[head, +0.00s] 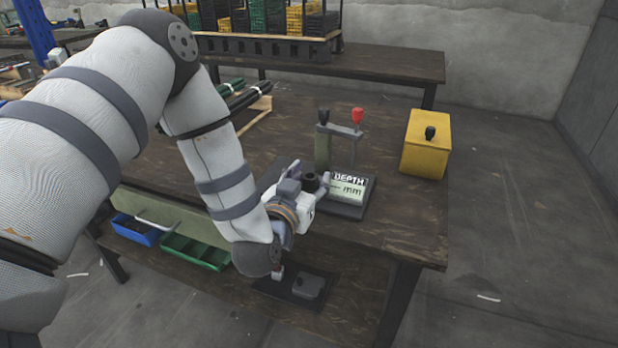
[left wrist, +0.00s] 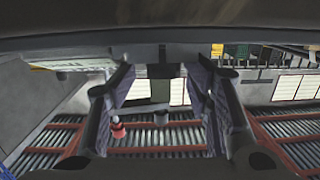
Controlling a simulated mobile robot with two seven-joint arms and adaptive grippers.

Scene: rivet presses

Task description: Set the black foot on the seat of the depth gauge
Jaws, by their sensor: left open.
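The depth gauge (head: 349,190) stands near the table's right end, its light panel marked DEPTH mm. My left gripper (head: 311,189) is open at the gauge's left side. A short dark round piece (head: 310,182) shows between its fingers; I cannot tell whether it is the foot or the seat. My fingers partly hide the gauge base. My right gripper is out of view.
A yellow box (head: 426,145) with a black knob stands right of the gauge. Dark and green rods (head: 240,95) lie behind my left arm. Blue (head: 138,229) and green (head: 195,250) bins and a dark plate (head: 292,291) rest on the lower shelf. The table's front right is clear.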

